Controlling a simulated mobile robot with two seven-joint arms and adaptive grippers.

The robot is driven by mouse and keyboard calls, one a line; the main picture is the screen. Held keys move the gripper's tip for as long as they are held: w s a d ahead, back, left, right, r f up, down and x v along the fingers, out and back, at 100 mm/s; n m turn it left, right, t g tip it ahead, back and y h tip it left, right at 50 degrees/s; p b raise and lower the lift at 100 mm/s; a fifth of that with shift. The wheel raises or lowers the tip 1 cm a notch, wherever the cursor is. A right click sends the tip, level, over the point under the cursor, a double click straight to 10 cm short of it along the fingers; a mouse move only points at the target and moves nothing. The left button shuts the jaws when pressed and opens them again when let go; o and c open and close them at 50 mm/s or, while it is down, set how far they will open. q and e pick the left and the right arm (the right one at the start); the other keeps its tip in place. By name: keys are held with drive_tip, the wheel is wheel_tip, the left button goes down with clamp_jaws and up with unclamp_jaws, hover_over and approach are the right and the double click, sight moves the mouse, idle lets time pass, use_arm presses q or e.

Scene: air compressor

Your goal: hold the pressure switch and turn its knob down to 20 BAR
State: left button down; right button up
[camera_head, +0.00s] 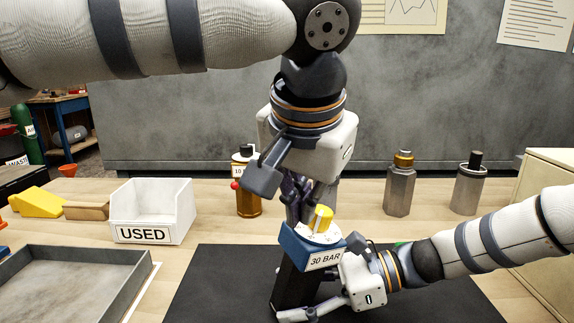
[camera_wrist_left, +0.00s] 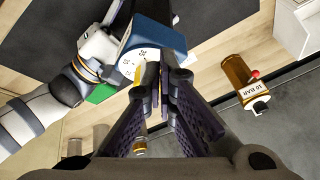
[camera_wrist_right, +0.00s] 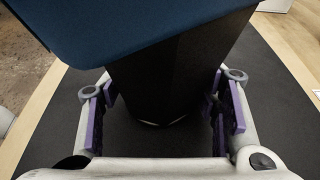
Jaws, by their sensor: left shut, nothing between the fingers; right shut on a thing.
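The pressure switch has a black body (camera_head: 296,285), a blue head (camera_head: 300,247) with a "30 BAR" label (camera_head: 326,259), a white dial and a yellow knob (camera_head: 321,217). My right gripper (camera_head: 318,297) is shut around the black body, low down; the right wrist view shows its fingers (camera_wrist_right: 165,108) on either side of the body (camera_wrist_right: 180,70). My left gripper (camera_head: 299,208) points down, shut and empty, its tips close beside the knob. In the left wrist view its tips (camera_wrist_left: 162,80) are just right of the knob (camera_wrist_left: 138,74) and dial (camera_wrist_left: 143,58); contact is unclear.
The switch stands over a dark mat (camera_head: 215,285). Behind are an amber bottle (camera_head: 248,202), its label reading "10 BAR" in the left wrist view, and metal canisters (camera_head: 400,188). A white "USED" bin (camera_head: 150,212) and a grey tray (camera_head: 70,252) are at left.

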use_arm(q)
drive_tip(key=shift+w+d+f, duration=0.15)
drive_tip(key=shift+w+d, duration=0.25)
drive_tip(key=shift+d, duration=0.15)
idle(0.9)
drive_tip(key=shift+s+d, duration=0.15)
drive_tip(key=shift+s, duration=0.05)
